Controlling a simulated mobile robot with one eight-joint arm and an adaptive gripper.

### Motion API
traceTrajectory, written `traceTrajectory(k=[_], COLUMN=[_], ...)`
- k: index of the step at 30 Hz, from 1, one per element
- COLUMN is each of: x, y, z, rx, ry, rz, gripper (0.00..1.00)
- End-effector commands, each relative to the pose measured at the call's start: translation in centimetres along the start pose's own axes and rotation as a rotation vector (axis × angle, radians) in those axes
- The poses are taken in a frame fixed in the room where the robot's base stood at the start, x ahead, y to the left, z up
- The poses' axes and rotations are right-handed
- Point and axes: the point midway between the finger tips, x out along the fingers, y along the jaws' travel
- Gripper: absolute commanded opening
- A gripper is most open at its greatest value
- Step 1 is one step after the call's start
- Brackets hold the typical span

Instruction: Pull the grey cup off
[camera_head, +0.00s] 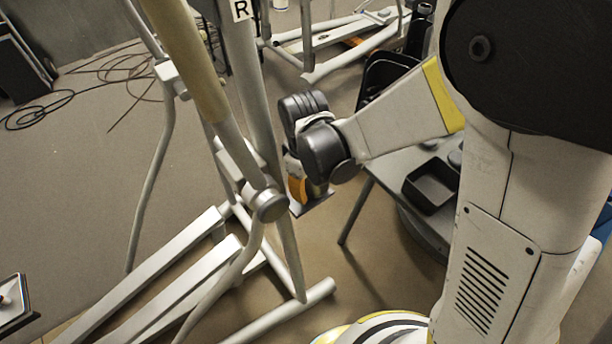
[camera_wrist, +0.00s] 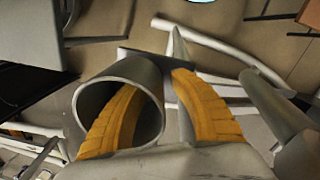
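A grey hollow cup (camera_wrist: 149,75) is at left of centre in the wrist view, its round mouth facing the camera. My gripper (camera_wrist: 158,82) has two orange ribbed fingers. The left finger reaches into the cup's mouth, and the right finger is outside, beside the cup's right wall. Gaps show between the fingers and that wall, so the gripper looks open around it. In the head view, my gripper (camera_head: 298,187) points down beside the elliptical trainer's frame, partly hidden by my wrist. I cannot pick out the cup for certain in the head view.
The elliptical trainer (camera_head: 172,290) has pale bars close on the left of my gripper. A grey table (camera_head: 385,172) with a black tray (camera_head: 431,187) stands to the right. Cables (camera_head: 115,72) lie on the floor at the back left. Open floor shows at the far left.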

Motion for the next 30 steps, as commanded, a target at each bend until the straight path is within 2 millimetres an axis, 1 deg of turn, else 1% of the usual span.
traceTrajectory(k=[2,9,10,11,12,30], x=[0.28,0.24,0.24,0.24,0.24,0.23], y=[0.0,0.0,0.0,0.0,0.0,0.0], z=[0.02,0.03,0.03,0.03,0.02,0.03], rx=[0.0,0.0,0.0,0.0,0.0,0.0], ry=[0.0,0.0,0.0,0.0,0.0,0.0], rz=[0.0,0.0,0.0,0.0,0.0,0.0], gripper=[0.28,0.28,0.21,0.12,0.0,0.0])
